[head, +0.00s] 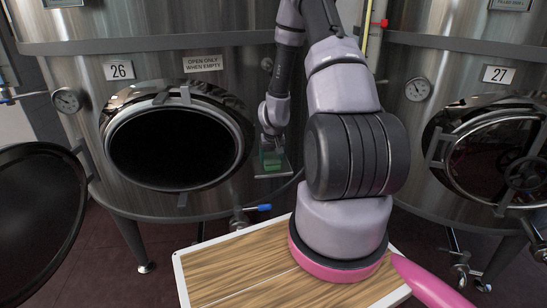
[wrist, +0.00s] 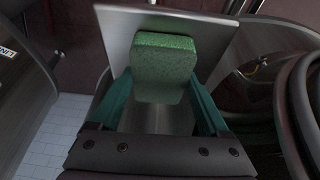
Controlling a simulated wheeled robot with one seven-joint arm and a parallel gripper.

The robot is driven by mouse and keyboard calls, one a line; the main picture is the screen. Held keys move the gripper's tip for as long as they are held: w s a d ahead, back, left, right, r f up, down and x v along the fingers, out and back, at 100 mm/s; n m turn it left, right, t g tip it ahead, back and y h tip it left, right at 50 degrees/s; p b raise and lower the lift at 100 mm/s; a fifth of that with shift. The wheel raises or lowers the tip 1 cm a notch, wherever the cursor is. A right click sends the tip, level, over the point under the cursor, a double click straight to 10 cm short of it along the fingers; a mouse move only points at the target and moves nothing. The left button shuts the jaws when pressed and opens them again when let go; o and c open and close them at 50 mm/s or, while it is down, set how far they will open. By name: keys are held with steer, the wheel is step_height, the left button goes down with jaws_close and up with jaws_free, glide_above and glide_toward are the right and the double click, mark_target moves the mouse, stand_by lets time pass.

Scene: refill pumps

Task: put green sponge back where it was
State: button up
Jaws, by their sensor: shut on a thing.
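The green sponge (wrist: 165,62) is a speckled block between the two teal fingers of my gripper (wrist: 161,80) in the wrist view. My gripper is shut on it, with a finger at each side. In the head view the sponge (head: 272,160) is small and partly covered by my gripper (head: 271,147). A small metal shelf (head: 274,173) on the tank's side is just below and behind the sponge. The shelf's plate (wrist: 118,22) also shows behind the sponge in the wrist view. I cannot tell whether the sponge touches it.
Tank 26 (head: 215,85) has its round hatch open left of my gripper, with the dark hatch door (head: 40,220) swung out. Tank 27 (head: 445,60) is at the right. A blue-handled valve (head: 252,209) juts out below the shelf. A wooden-topped surface (head: 240,268) is in front.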

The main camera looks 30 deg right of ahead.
steer(key=shift+s+a+r, duration=0.1)
steer(key=o, duration=1)
steer(key=shift+o, duration=0.2)
steer(key=s+a+r+t+y, duration=0.1)
steer(key=s+a+r, duration=0.25)
steer(key=r, duration=0.75)
steer(key=s+a+r+y, duration=0.1)
steer(key=s+a+r, duration=0.25)
steer(key=r, duration=0.75)
steer(key=s+a+r+t+y, duration=0.1)
steer(key=s+a+r, duration=0.25)
steer(key=r, duration=0.75)
steer(key=s+a+r, duration=0.2)
steer(key=s+r, duration=0.3)
steer(key=s, duration=0.3)
steer(key=s+a+r+m+t, duration=0.1)
steer(key=s+a+r, duration=0.1)
steer(key=s+r, duration=0.4)
steer(key=shift+s+a, duration=0.3)
steer(key=shift+s, duration=0.8)
